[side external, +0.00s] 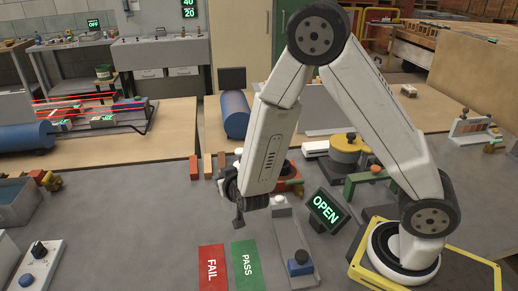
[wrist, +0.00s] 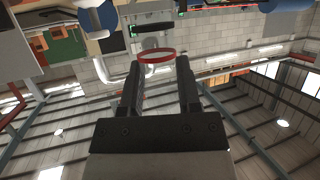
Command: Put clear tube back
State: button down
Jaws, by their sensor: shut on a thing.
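My gripper (wrist: 157,62) shows in the wrist view with its two dark fingers on either side of a thin red ring (wrist: 157,56). The ring looks like a band on the clear tube; the tube's walls are hard to make out against the background. My gripper is shut on it. In the side view my gripper (side external: 238,217) hangs over the grey bench, left of the grey fixture with a blue part (side external: 299,265). The tube cannot be made out there.
A red FAIL card (side external: 212,266) and a green PASS card (side external: 245,264) lie in front. An OPEN display (side external: 326,211) stands to the right. A yellow round pot (side external: 345,152) and a green stand (side external: 368,179) are behind.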

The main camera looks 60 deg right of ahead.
jog(key=shift+f, duration=1.6)
jog(key=shift+f, duration=0.15)
jog(key=shift+c, duration=1.5)
grip_release()
jog(key=shift+s+a+r, duration=0.3)
jog(key=shift+s+r, duration=0.1)
jog(key=shift+s, duration=0.05)
jog(key=v, duration=1.1)
jog(key=shift+w+f, duration=0.1)
jog(key=shift+w, duration=0.05)
